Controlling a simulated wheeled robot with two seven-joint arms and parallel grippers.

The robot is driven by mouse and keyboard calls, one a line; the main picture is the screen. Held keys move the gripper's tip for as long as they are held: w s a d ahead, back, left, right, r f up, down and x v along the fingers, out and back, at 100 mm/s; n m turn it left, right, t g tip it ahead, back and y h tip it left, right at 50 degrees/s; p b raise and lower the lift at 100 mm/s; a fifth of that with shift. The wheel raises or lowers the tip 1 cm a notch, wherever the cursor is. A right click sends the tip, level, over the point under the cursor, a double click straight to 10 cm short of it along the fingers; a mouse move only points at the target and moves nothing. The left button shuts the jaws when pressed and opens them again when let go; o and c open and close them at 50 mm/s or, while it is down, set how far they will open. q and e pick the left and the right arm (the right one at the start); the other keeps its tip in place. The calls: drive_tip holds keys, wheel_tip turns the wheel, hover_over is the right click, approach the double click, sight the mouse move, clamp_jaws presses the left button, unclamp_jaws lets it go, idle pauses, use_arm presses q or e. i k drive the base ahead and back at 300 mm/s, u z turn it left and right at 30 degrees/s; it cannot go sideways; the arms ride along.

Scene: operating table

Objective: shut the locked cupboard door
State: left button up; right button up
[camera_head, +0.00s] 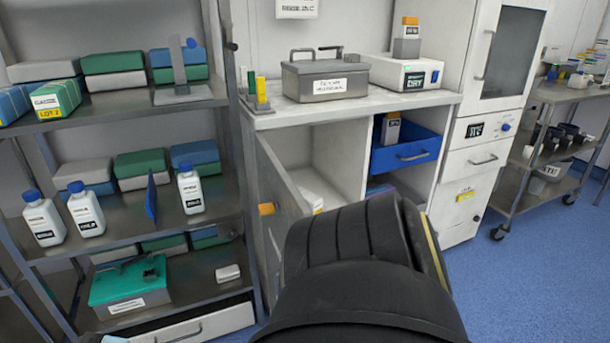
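The cupboard door (281,187) stands open at the left side of the white cupboard, swung outward toward me. An orange piece (266,208) shows on the door's left side, with a handle (275,243) below it. The door's lower right part is hidden behind one of my black arm links. The cupboard's open compartment (335,160) shows a white item (317,190) at its bottom. Neither of my grippers can be seen.
An open blue drawer (404,154) holds a bottle right of the compartment. A grey metal box (325,78) and a white device (403,72) stand on the counter. A loaded shelf rack (115,103) is close on the left. Blue floor (530,270) is clear at right.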

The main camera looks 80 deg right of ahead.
sight(276, 184)
drive_tip(key=z, duration=2.35)
drive_tip(key=i, duration=0.5)
drive_tip(key=u, duration=0.05)
drive_tip(key=k, duration=0.55)
drive_tip(key=u, duration=0.85)
drive_tip(key=k, duration=0.65)
drive_tip(key=z, duration=1)
drive_tip(key=i, duration=1)
drive_tip(key=u, duration=0.05)
